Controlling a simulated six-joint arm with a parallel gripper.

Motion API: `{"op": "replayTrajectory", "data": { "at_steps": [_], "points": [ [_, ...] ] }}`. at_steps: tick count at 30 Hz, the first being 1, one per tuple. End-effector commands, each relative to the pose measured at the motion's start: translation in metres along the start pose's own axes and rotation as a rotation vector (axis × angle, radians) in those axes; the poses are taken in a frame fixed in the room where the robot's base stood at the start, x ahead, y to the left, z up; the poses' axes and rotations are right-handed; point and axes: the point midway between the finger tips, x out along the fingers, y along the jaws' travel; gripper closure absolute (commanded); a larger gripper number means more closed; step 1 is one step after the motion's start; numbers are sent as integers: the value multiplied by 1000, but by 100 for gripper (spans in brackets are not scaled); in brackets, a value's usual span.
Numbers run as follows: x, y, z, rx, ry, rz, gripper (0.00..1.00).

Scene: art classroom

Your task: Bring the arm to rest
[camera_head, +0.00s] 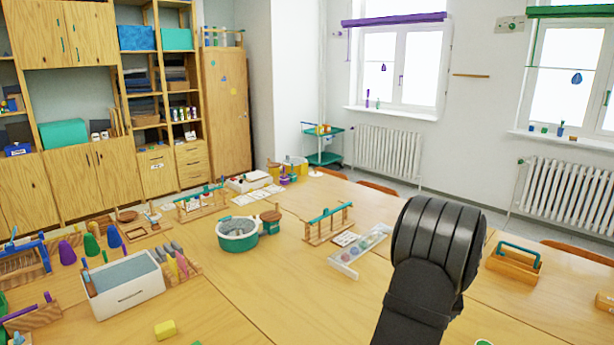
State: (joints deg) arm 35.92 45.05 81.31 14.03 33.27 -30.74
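A black, rounded, ribbed part of my own arm rises from the lower edge, right of centre, in the head view. It stands in front of the wooden table (285,300) and hides part of it. No gripper fingers show, so I cannot see whether my gripper is open, shut or holding anything.
A wooden caddy (512,266) stands right.

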Motion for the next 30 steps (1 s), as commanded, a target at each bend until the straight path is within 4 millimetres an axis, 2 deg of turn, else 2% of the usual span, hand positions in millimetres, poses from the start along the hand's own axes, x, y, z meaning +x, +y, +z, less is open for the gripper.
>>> {"op": "replayTrajectory", "data": {
  "at_steps": [1,9,21,27,30],
  "points": [
    [2,-11,-5,-19,0,-8,23],
    [10,-60,-24,-101,1,-42,23],
    [19,-137,-45,-222,0,-92,23],
    [21,-168,-51,-270,0,-112,23],
    [22,-178,-52,-285,0,-118,23]
  ]
}}
